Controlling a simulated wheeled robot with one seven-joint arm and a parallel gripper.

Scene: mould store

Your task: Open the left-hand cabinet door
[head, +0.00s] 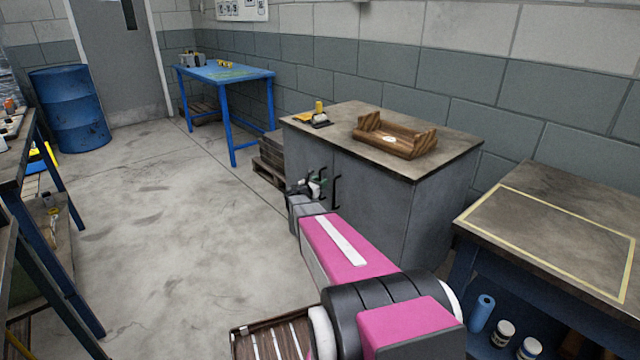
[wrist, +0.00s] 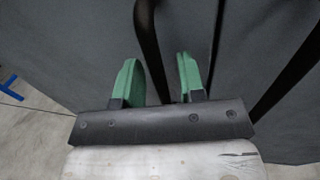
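The grey cabinet has a left-hand door (head: 304,158) and a right-hand door (head: 375,205); both look shut. My gripper (head: 312,188) is at the front of the left-hand door and hides part of it in the head view. In the wrist view its two green fingers (wrist: 157,80) are apart. The black bar of the left-hand door handle (wrist: 150,45) runs down between them, nearer the left finger, with a gap to the right finger. The right-hand door handle (wrist: 290,70) stands clear to the right; it also shows in the head view (head: 337,190).
A wooden tray (head: 395,140) and small items (head: 319,115) are on the cabinet top. A pallet stack (head: 272,155) stands left of the cabinet, with a blue table (head: 228,73) beyond. A workbench (head: 560,240) is at the right.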

